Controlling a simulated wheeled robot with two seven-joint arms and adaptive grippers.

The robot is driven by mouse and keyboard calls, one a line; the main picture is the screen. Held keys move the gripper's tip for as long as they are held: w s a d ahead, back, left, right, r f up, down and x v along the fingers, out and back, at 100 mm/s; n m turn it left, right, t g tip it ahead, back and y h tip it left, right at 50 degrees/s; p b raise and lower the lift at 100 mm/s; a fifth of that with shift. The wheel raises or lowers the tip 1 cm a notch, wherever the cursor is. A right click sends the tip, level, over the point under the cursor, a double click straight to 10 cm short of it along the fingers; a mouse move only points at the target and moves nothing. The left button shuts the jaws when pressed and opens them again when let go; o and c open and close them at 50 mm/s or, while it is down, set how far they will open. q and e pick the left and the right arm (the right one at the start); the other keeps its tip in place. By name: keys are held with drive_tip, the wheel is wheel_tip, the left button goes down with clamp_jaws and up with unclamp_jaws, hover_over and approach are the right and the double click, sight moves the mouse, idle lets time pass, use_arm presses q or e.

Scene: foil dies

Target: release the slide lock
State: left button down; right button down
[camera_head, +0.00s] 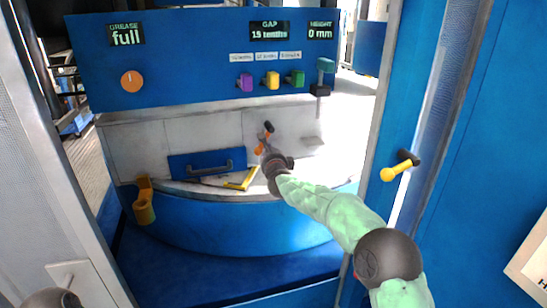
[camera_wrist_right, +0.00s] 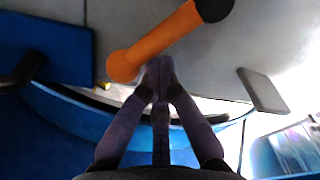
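An orange lever (camera_wrist_right: 155,42) with a black end is on the pale machine face and lies at a slant in the right wrist view. It is small in the head view (camera_head: 261,149), and no label marks it as the slide lock. My right gripper (camera_wrist_right: 160,66) has its fingertips together just below the lever's lower orange end. Nothing shows between the fingers, and I cannot tell whether the tips touch the lever. In the head view my right gripper (camera_head: 266,148) reaches to the lever and partly hides it. My left gripper is out of view.
A blue panel with a dark handle (camera_head: 201,165) and a yellow bar (camera_head: 243,179) lie left of my right gripper. Coloured blocks (camera_head: 272,80) and an orange knob (camera_head: 132,81) are on the upper panel.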

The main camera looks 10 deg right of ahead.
drive_tip(key=a+m, duration=0.1)
drive_tip(key=a+r+m+b, duration=0.1)
drive_tip(key=m, duration=0.1)
drive_tip(key=shift+a+y, duration=0.1)
drive_tip(key=shift+y, duration=0.2)
drive_tip(key=m, duration=0.1)
drive_tip(key=a+r+m+b, duration=0.1)
drive_tip(key=shift+m, duration=0.3)
drive_tip(key=shift+s+a+r+m+g+y, duration=0.1)
drive_tip(key=shift+a+r+m+g+y, duration=0.35)
drive_tip(key=shift+m, duration=0.75)
drive_tip(key=shift+r, duration=0.15)
drive_tip(key=f+b, duration=0.4)
drive_tip(key=shift+w+d+f, duration=0.2)
drive_tip(key=shift+w+d, duration=0.2)
drive_tip(key=b, duration=0.2)
approach(259, 153)
drive_tip(key=shift+s+a+r, duration=0.15)
drive_tip(key=shift+a+r, duration=0.05)
